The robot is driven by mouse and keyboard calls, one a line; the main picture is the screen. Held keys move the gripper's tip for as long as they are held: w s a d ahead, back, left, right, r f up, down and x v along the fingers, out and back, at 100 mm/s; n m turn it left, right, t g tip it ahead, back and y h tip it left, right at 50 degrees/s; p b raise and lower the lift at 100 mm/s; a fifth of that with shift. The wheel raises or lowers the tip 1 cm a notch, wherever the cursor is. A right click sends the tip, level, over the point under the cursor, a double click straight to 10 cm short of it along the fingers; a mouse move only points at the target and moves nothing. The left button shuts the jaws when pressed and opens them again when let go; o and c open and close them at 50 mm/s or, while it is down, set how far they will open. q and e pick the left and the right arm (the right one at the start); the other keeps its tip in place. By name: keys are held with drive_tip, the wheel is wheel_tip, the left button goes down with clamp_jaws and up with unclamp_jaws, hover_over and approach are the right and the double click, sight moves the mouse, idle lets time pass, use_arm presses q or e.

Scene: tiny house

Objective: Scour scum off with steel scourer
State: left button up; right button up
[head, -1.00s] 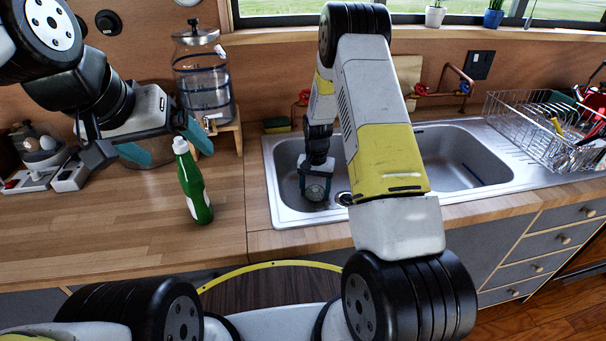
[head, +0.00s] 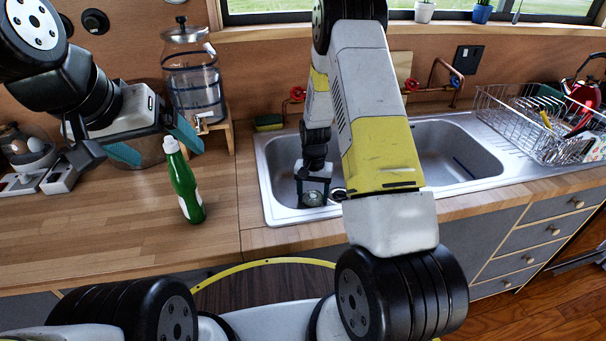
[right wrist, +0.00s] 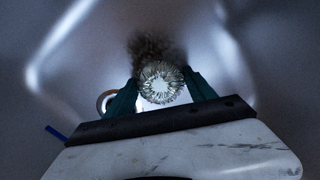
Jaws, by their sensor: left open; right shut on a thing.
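My right gripper (head: 313,194) reaches down into the left basin of the metal sink (head: 278,160). It is shut on a round steel scourer (head: 312,198). In the right wrist view the scourer (right wrist: 161,83) sits between the two teal fingers. A dark brown patch of scum (right wrist: 153,46) shows on the basin surface just beyond the scourer, which partly overlaps its lower edge in that view. I cannot tell whether the scourer touches it.
A green bottle (head: 183,182) with a white cap stands left of the sink. A glass dispenser (head: 193,80), a sponge (head: 268,122), and an egg holder (head: 35,160) are nearby. A dish rack (head: 540,122) stands right. The front left counter is clear.

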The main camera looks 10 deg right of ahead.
drive_tip(key=shift+s+r, duration=0.1)
drive_tip(key=shift+s, duration=1.35)
drive_tip(key=shift+s+d, duration=0.1)
drive_tip(key=shift+s, duration=1.05)
drive_tip(key=shift+w+d, duration=0.1)
drive_tip(key=shift+d, duration=1.3)
drive_tip(key=shift+w+a, duration=0.2)
drive_tip(key=shift+w, duration=4.5)
drive_tip(key=shift+s+a, duration=0.15)
drive_tip(key=shift+a, duration=1.25)
drive_tip(key=shift+s+d, duration=0.2)
drive_tip(key=shift+s, duration=4.45)
drive_tip(key=shift+a, duration=1.45)
